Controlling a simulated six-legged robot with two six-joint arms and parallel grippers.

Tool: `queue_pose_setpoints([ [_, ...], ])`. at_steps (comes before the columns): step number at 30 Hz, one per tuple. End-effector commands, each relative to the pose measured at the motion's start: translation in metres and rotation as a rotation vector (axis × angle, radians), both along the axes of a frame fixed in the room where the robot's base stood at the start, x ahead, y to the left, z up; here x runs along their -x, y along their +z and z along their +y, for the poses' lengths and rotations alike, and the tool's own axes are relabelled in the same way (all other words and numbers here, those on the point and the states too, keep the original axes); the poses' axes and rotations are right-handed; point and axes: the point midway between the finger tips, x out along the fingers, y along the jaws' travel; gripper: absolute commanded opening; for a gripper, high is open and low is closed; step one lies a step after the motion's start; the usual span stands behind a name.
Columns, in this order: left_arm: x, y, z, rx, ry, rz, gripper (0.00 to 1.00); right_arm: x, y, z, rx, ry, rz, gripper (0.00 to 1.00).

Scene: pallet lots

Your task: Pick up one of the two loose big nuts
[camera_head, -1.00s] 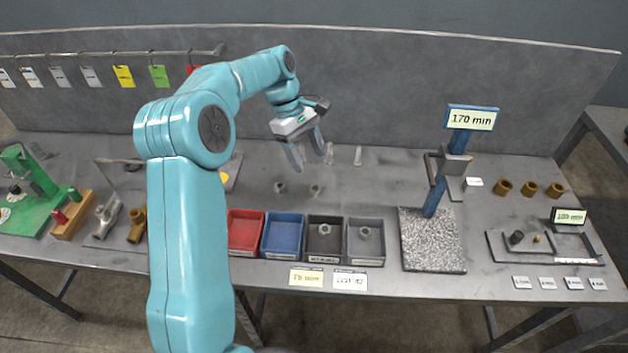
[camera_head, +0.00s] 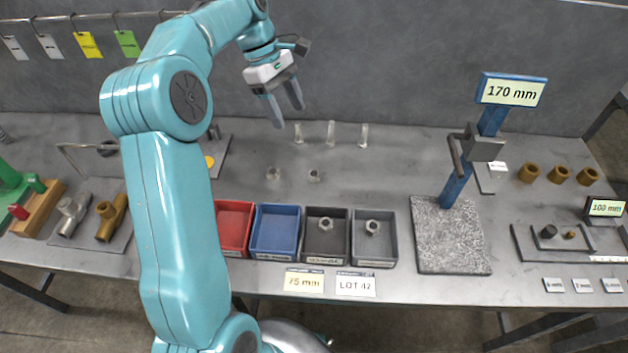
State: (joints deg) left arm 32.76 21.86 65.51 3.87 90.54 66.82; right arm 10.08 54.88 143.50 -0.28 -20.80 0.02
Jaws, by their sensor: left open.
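Two loose big nuts lie on the grey bench behind the bins: the left nut (camera_head: 273,174) and the right nut (camera_head: 314,176), a short gap apart. My left gripper (camera_head: 288,108) is open and empty, its fingers pointing down, above and behind the two nuts and apart from them. Another nut (camera_head: 326,225) sits in the dark bin (camera_head: 318,255), and one more nut (camera_head: 372,227) sits in the grey bin (camera_head: 365,257). My right gripper does not show.
A red bin (camera_head: 235,228) and a blue bin (camera_head: 275,232) stand left of the dark bin. Several clear upright pins (camera_head: 331,134) stand behind the nuts. A height gauge on a granite plate (camera_head: 447,240) stands right. Bench around the nuts is clear.

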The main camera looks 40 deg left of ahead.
Motion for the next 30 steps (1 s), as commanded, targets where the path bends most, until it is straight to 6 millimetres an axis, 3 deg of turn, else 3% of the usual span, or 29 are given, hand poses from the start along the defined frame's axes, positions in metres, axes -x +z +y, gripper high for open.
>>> queue_pose_setpoints([
  [15, -0.006, -0.094, -0.037, 0.001, -0.002, 0.001, 0.62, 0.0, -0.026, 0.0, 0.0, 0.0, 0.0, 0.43],
  [22, -0.008, -0.112, -0.043, 0.001, -0.001, 0.0, 0.62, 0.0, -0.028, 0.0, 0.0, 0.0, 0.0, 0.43],
  [30, -0.013, -0.15, -0.057, 0.001, -0.002, 0.001, 0.62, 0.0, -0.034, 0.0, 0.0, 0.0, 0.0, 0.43],
])
